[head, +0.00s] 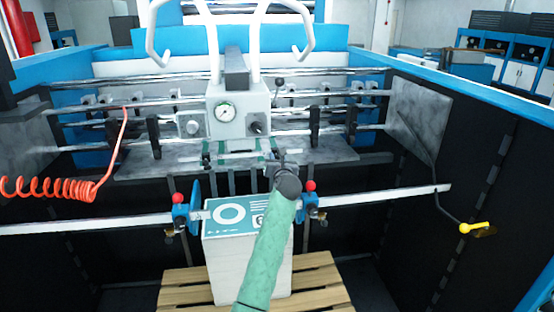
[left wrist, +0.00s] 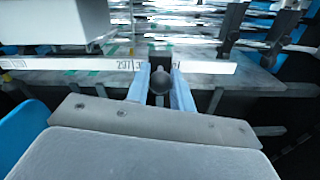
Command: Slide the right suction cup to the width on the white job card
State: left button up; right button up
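My left gripper (head: 285,163) reaches over the paper stack to the white scale strip (left wrist: 200,66) below the gauge box. In the left wrist view its two blue fingers (left wrist: 160,84) stand close on both sides of a dark round knob (left wrist: 160,80), with no clear gap. The knob sits in front of the strip, by a printed 297. I cannot make out the suction cup under it. A small white card (head: 258,221) with a dark mark lies on the stack, partly behind my green arm; its writing is unreadable. My right gripper is not in view.
The paper stack (head: 225,262) with a teal top stands on a wooden pallet (head: 186,290). Red-knobbed blue clamps (head: 180,210) flank it on a long white bar (head: 385,196). A gauge box (head: 238,112) and black holders (head: 315,127) sit on rails behind. A red coiled hose hangs left.

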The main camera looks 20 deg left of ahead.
pick_arm(q)
jog(key=shift+d, duration=0.1)
grip_shut()
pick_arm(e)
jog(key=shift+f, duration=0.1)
pick_arm(q)
jog(key=shift+w+d, duration=0.1)
jog(key=o, duration=0.8)
grip_release()
jog(key=shift+o, duration=0.4)
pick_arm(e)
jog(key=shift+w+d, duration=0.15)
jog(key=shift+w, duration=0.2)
pick_arm(q)
jog(key=shift+d, duration=0.1)
